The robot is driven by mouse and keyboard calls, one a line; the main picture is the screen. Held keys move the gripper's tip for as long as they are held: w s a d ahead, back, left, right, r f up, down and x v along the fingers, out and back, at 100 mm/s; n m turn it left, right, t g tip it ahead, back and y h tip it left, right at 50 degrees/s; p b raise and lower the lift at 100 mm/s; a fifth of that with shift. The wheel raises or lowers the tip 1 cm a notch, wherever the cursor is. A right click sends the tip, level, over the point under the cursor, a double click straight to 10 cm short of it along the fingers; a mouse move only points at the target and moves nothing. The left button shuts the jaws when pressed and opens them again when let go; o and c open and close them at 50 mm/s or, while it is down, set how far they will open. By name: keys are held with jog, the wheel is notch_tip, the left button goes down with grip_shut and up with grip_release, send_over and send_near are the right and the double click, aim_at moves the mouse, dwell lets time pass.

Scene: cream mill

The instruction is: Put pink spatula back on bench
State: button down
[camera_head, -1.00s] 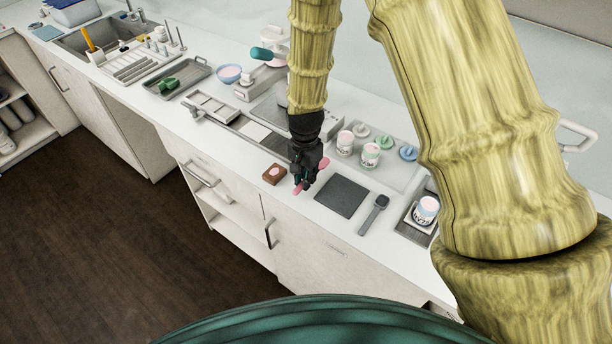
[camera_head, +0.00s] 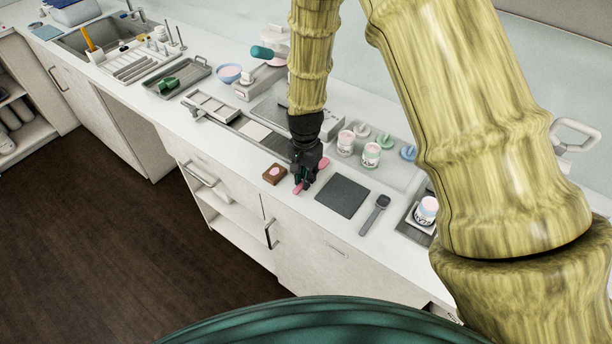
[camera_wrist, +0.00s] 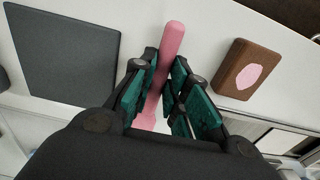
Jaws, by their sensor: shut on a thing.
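The pink spatula (camera_wrist: 171,45) is between the two teal-padded fingers of my gripper (camera_wrist: 163,85) in the wrist view. My gripper is shut on it; one pink end sticks out beyond the fingers and another part shows below them. In the head view the gripper (camera_head: 304,184) is low over the white bench (camera_head: 280,205), near its front edge, with pink ends of the spatula (camera_head: 298,190) showing on both sides. I cannot tell whether the spatula touches the bench top. The fingers hide its middle.
A brown block with a pink spot (camera_head: 275,174) lies just left of my gripper. A dark grey mat (camera_head: 342,196) lies to the right, then a grey spatula-like tool (camera_head: 375,214). Labelled jars (camera_head: 371,155) stand behind. Bare bench shows between block and mat.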

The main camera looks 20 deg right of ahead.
jog(key=c, duration=1.3)
grip_release()
jog(key=shift+r, duration=0.1)
